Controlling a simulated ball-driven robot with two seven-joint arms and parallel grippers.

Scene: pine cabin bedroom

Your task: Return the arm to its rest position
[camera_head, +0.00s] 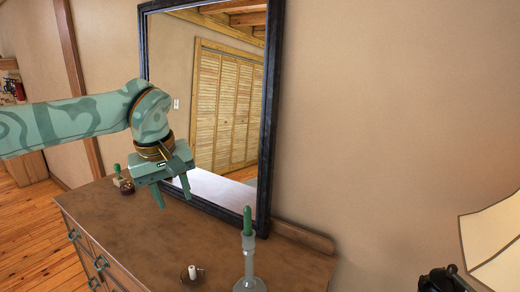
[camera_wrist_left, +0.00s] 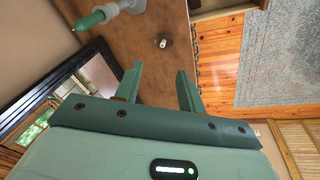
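My left arm comes in from the left in the head view, and its green gripper (camera_head: 173,193) hangs above the wooden dresser (camera_head: 170,240), in front of the mirror. The two fingers are apart with nothing between them. In the left wrist view the gripper (camera_wrist_left: 160,86) also shows open and empty, with the dresser top (camera_wrist_left: 163,80) beyond the fingers.
A glass candlestick with a green candle (camera_head: 248,222) and a small white candle on a holder (camera_head: 194,272) stand on the dresser. Small items (camera_head: 122,184) sit at its far left. A black-framed mirror (camera_head: 269,120) rises behind. A lamp (camera_head: 490,240) is at right.

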